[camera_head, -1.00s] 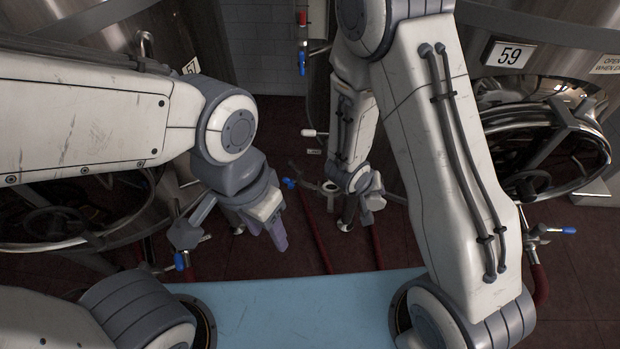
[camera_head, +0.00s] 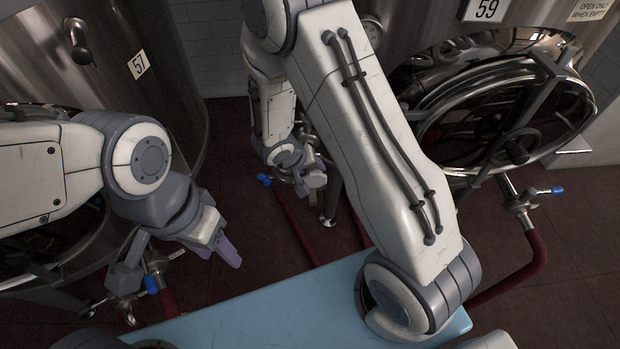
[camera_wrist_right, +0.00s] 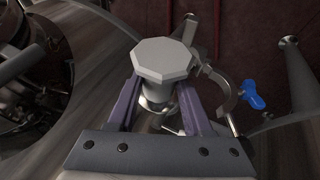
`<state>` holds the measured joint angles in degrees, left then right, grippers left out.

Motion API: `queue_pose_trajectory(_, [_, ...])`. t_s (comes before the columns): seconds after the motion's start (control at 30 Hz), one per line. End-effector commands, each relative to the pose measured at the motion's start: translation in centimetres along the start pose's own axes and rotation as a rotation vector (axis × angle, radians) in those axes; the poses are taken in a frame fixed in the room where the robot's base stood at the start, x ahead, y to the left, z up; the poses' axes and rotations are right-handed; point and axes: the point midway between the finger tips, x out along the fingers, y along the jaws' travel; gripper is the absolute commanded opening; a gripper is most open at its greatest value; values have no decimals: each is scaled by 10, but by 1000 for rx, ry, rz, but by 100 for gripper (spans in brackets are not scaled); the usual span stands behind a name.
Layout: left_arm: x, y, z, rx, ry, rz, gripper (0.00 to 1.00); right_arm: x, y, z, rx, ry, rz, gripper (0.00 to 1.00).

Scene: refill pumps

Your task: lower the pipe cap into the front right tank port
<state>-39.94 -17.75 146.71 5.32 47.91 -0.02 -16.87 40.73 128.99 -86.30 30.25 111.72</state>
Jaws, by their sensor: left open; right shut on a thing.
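The pipe cap (camera_wrist_right: 160,58) is a pale grey octagonal piece between the purple fingers of my right gripper (camera_wrist_right: 160,108), which is shut on it. In the right wrist view a shiny metal round part (camera_wrist_right: 157,104) shows just below the cap; I cannot tell whether they touch. An open metal clamp (camera_wrist_right: 217,92) with a blue wing handle (camera_wrist_right: 252,95) is beside the cap. In the head view my right gripper (camera_head: 313,181) is low between the tanks, near a blue handle (camera_head: 264,180). My left gripper (camera_head: 226,250) is open and empty, further left.
Tank 59 (camera_head: 425,35) stands right with its round hatch (camera_head: 500,125); a fitting with a blue handle (camera_head: 553,190) and red hose is below. Tank 57 (camera_head: 160,110) stands left. A light blue surface (camera_head: 270,310) lies in front. Floor between tanks holds hoses and tank legs.

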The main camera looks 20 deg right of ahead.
Motion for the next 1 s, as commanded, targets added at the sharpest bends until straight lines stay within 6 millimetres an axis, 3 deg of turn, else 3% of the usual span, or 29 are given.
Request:
queue_pose_trajectory(0.37, [12,-1,0,0,1,0,50,14,-9,2,4,-5,-1,0])
queue_pose_trajectory(0.87, [36,-3,2,0,1,0,50,52,-26,18,3,-5,0,0])
queue_pose_trajectory(1.0, [50,-4,2,0,1,0,50,61,-30,21,6,-3,-1,0])
